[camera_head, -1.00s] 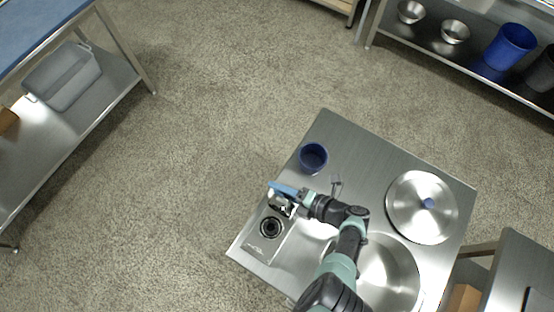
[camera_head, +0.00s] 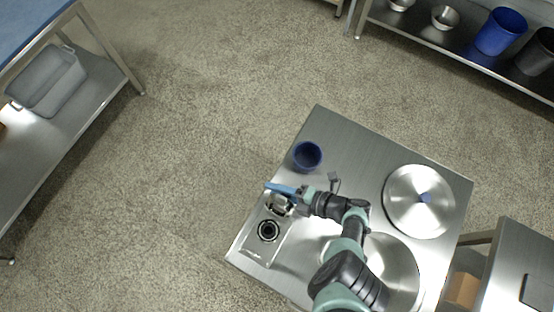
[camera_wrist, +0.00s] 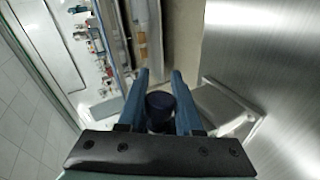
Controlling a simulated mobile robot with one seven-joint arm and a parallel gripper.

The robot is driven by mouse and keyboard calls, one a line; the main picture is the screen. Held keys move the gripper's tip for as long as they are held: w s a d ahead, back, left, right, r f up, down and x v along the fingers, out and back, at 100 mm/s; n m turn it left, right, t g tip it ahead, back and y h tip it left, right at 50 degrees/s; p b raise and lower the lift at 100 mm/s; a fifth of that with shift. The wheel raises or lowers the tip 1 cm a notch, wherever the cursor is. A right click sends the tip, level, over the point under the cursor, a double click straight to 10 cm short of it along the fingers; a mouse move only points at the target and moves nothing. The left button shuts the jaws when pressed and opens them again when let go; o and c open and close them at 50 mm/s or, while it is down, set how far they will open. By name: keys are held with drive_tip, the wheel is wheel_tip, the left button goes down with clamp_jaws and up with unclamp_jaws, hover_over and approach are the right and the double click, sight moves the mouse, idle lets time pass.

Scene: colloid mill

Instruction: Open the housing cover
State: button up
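The mill (camera_head: 253,251) is a steel unit at the left end of the steel table, with a round black opening (camera_head: 268,230) on top. A shiny, angular metal part (camera_head: 280,207) stands beside the opening. I cannot tell whether it is the housing cover. My gripper (camera_head: 270,186) is over this part, its blue fingers pointing left and partly covering it. In the wrist view the fingers (camera_wrist: 160,76) are apart, with a dark blue round piece (camera_wrist: 160,103) between them. I cannot tell whether they touch it. A grey metal block (camera_wrist: 222,106) is just right of the fingers.
A blue cup (camera_head: 307,156) stands close behind my gripper. A steel lid (camera_head: 405,208) with a blue knob and a large round basin (camera_head: 402,275) are to the right. A steel bench (camera_head: 515,262) adjoins at lower right. The floor (camera_head: 190,130) left of the table is clear.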

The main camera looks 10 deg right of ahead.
drive_tip(key=o, duration=0.4)
drive_tip(key=shift+o, duration=0.2)
drive_tip(key=shift+d+r, duration=0.1)
drive_tip(key=p+v, duration=0.2)
drive_tip(key=v, duration=1)
drive_tip(key=shift+s+d+p, duration=0.25)
drive_tip(key=shift+d+p, duration=0.05)
drive_tip(key=shift+p, duration=0.05)
drive_tip(key=shift+r, duration=0.15)
